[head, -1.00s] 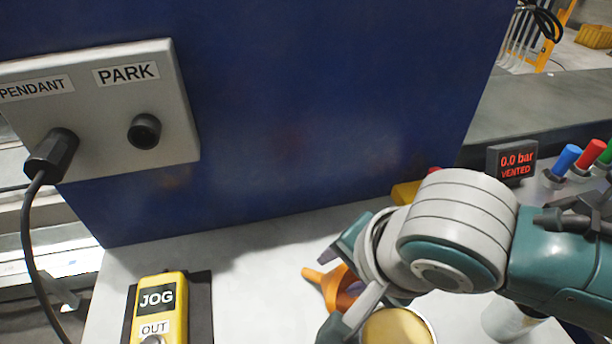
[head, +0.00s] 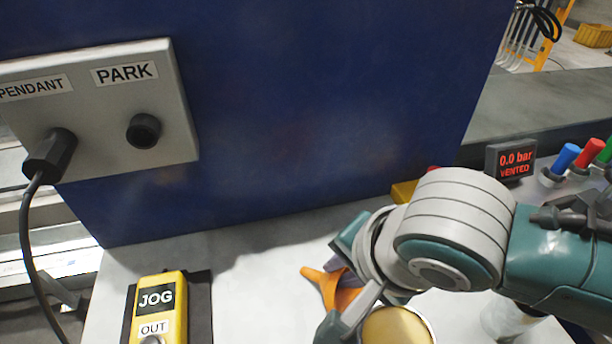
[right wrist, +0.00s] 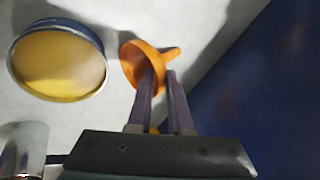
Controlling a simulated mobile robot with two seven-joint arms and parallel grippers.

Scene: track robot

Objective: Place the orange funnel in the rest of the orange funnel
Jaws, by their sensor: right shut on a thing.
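The orange funnel (head: 338,292) is over the pale table at the lower middle of the head view, partly hidden by my right gripper. It also shows in the right wrist view (right wrist: 132,60), with its wide mouth toward the fingers and its spout pointing right. My right gripper (right wrist: 160,82) is shut on the funnel, with its fingertips at the rim; one finger overlaps the mouth. I cannot tell whether the funnel still touches the table. I cannot make out a rest for the funnel in these views. My left gripper is not in view.
A round tin with yellow contents (head: 398,328) stands close beside the funnel. A yellow JOG pendant (head: 157,310) lies at the left. A blue panel (head: 320,110) rises behind the table. A pressure display (head: 512,158) and coloured knobs stand at the right.

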